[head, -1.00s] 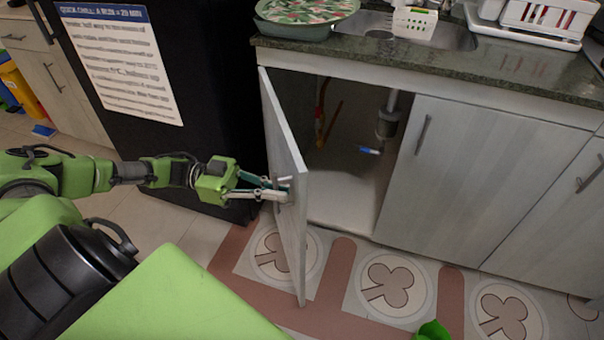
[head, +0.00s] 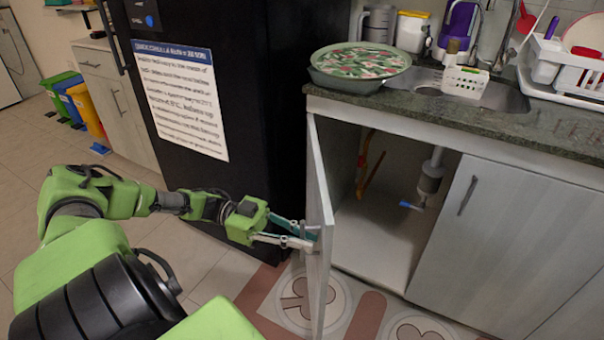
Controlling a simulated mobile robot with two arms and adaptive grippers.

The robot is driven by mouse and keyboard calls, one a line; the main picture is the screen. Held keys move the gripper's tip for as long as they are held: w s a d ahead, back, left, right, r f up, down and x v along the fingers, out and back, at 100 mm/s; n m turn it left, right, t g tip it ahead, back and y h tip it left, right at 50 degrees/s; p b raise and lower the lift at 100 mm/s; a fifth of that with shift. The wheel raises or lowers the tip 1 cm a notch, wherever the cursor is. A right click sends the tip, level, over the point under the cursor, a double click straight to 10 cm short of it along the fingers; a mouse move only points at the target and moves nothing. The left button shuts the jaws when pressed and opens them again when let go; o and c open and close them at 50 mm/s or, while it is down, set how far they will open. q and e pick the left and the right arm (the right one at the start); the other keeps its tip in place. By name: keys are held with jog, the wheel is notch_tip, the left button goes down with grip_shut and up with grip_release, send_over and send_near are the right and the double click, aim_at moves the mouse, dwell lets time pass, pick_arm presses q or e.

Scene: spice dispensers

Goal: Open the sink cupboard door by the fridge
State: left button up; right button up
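The sink cupboard door (head: 319,200) beside the fridge stands wide open, hinged on its fridge side and seen nearly edge-on in the head view. The cupboard interior (head: 385,225) is exposed, with pipes and a blue-handled valve inside. My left gripper (head: 310,238) is at the outer face of the door, its two fingers closed around the door handle (head: 312,229). The fingers partly hide the handle. My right gripper is not in view.
The black fridge (head: 255,110) stands just left of the cupboard, close behind my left arm. A closed cupboard door (head: 490,240) is on the right. The counter (head: 440,112) above holds a patterned basin (head: 360,65) and dish rack (head: 565,70). Open floor lies at left.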

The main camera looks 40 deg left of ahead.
pick_arm(q)
jog(key=shift+a, duration=0.15)
jog(key=v, duration=1.1)
jog(key=shift+s+a, duration=0.15)
jog(key=shift+a, duration=0.2)
